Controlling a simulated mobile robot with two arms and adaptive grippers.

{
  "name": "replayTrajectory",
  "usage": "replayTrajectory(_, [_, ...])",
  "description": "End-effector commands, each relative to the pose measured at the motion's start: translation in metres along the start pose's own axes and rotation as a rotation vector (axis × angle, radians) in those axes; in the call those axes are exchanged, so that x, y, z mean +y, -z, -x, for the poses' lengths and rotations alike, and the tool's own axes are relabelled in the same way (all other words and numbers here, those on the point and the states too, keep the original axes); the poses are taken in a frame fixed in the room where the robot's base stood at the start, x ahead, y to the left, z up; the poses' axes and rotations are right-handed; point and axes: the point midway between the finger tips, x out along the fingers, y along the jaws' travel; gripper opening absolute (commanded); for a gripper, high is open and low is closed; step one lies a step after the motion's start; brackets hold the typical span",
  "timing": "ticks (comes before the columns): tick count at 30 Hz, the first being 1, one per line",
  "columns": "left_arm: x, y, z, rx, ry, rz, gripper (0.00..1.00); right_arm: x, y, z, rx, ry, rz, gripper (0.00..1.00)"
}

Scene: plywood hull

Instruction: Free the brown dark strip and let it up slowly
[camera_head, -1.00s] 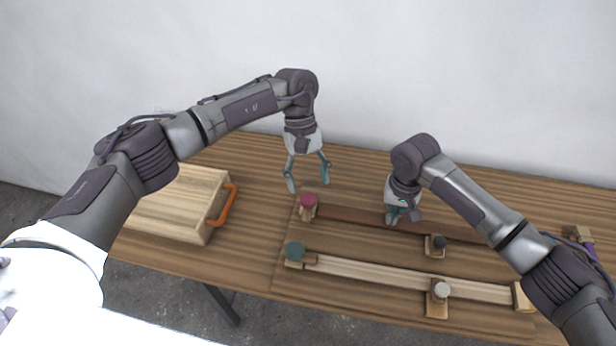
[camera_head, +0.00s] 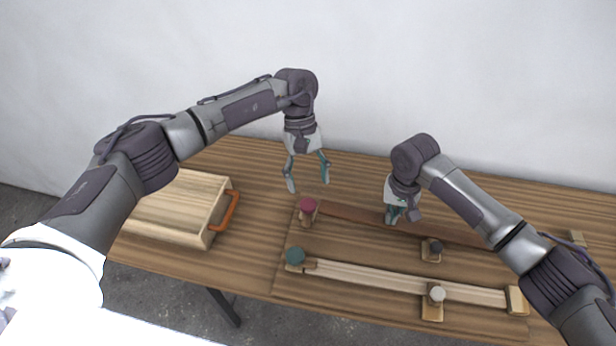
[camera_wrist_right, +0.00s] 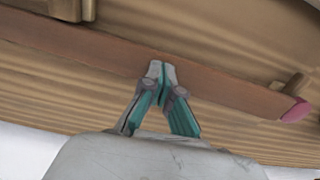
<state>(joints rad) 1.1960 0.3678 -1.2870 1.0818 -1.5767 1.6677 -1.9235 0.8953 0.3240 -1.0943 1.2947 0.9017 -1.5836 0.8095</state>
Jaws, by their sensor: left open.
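The brown dark strip (camera_head: 350,213) runs from the red knob clamp (camera_head: 307,206) rightward, passing behind my right arm. The wrist view shows the dark strip (camera_wrist_right: 225,88) with a pink end (camera_wrist_right: 294,110). My right gripper (camera_head: 394,219) is at the strip's middle; its fingertips (camera_wrist_right: 161,68) are together against the strip's face, not visibly around it. The dark knob clamp (camera_head: 432,247) stands just in front of the strip. My left gripper (camera_head: 308,186) is open and empty, above the table behind the red knob.
A pale strip (camera_head: 370,277) lies in front, with a teal knob clamp (camera_head: 295,257) at its left end and a grey knob clamp (camera_head: 434,298) along it. A wooden box (camera_head: 165,210) with an orange handle (camera_head: 226,210) is at left. Table between box and board is clear.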

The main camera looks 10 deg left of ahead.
Motion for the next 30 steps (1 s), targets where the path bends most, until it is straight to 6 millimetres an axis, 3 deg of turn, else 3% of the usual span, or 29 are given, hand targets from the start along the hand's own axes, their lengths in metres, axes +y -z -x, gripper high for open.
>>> replayTrajectory(30, [0.0, -0.01, 0.025, 0.0, 0.0, 0.0, 0.71, 0.0, 0.0, 0.025, 0.0, 0.0, 0.0, 0.0])
